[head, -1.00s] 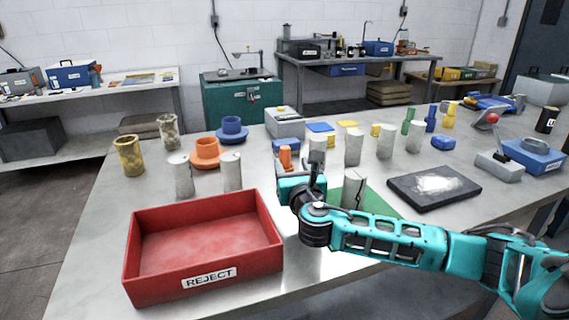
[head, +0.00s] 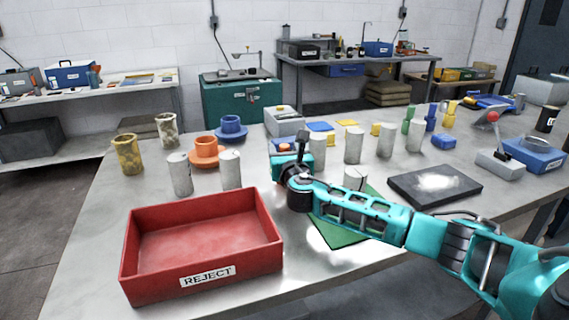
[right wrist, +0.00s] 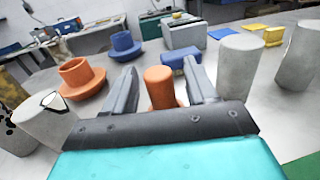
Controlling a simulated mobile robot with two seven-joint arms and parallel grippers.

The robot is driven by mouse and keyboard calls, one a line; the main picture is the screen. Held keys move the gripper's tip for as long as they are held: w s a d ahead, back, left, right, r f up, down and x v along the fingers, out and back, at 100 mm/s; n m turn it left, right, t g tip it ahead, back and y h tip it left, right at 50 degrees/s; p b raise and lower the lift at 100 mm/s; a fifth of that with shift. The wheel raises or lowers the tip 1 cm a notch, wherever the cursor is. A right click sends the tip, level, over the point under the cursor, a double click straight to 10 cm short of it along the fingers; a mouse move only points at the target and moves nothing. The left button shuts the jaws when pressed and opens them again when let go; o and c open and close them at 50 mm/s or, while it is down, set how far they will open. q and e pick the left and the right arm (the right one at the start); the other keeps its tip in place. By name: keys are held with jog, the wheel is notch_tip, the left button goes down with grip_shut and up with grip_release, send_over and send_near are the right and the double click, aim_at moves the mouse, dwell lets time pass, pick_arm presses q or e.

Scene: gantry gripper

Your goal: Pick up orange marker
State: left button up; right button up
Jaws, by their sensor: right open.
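The orange marker (right wrist: 160,86) is an upright orange cylinder with a rounded top and a wider base. In the right wrist view it stands between the two fingers of my right gripper (right wrist: 162,72), which is open, with gaps on both sides at the top. Its base is partly hidden by the gripper body. In the head view only the top of the orange marker (head: 284,147) shows behind my right gripper (head: 290,147). My left gripper is not in view.
An orange flanged piece (head: 204,152) and a blue one (head: 231,128) stand to the left. Grey cylinders (head: 354,146) stand to the right. A blue block (right wrist: 180,60) is just behind the marker. A red REJECT tray (head: 205,272) sits at front left.

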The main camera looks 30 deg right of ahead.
jog(key=c, duration=1)
